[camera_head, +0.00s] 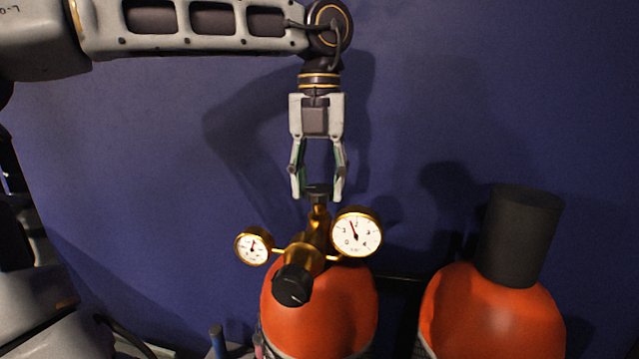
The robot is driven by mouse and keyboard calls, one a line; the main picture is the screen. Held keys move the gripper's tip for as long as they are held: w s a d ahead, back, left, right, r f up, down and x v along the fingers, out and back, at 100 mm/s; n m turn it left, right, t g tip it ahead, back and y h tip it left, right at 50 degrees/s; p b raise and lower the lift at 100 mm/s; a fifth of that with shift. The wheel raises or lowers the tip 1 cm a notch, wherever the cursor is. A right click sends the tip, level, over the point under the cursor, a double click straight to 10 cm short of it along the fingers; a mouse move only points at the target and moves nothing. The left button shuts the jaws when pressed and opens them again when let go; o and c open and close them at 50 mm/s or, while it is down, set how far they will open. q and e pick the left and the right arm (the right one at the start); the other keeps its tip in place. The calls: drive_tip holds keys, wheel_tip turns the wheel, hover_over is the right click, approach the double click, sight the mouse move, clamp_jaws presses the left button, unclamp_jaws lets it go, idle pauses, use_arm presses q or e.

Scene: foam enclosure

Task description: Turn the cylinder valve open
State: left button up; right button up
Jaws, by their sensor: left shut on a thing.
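An orange gas cylinder (325,315) stands at the lower middle, with a brass regulator (318,240) on top. The regulator carries a large round gauge (357,232) on the right, a small gauge (252,246) on the left and a black knob (292,286) at the front. The dark valve handwheel (317,190) sits at the top of the brass stem. My left gripper (318,194) points straight down from above and is shut on the handwheel, one finger on each side. My right gripper is not in view.
A second orange cylinder (490,318) with a tall black cap (521,236) stands at the right. A dark blue wall (480,90) lies close behind. The space between my left gripper and the black cap is clear.

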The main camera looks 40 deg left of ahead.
sight(319, 188)
use_arm(q)
drive_tip(key=shift+r+n, duration=0.1)
drive_tip(key=shift+n, duration=1)
drive_tip(key=o, duration=1)
drive_tip(key=shift+r, duration=5.95)
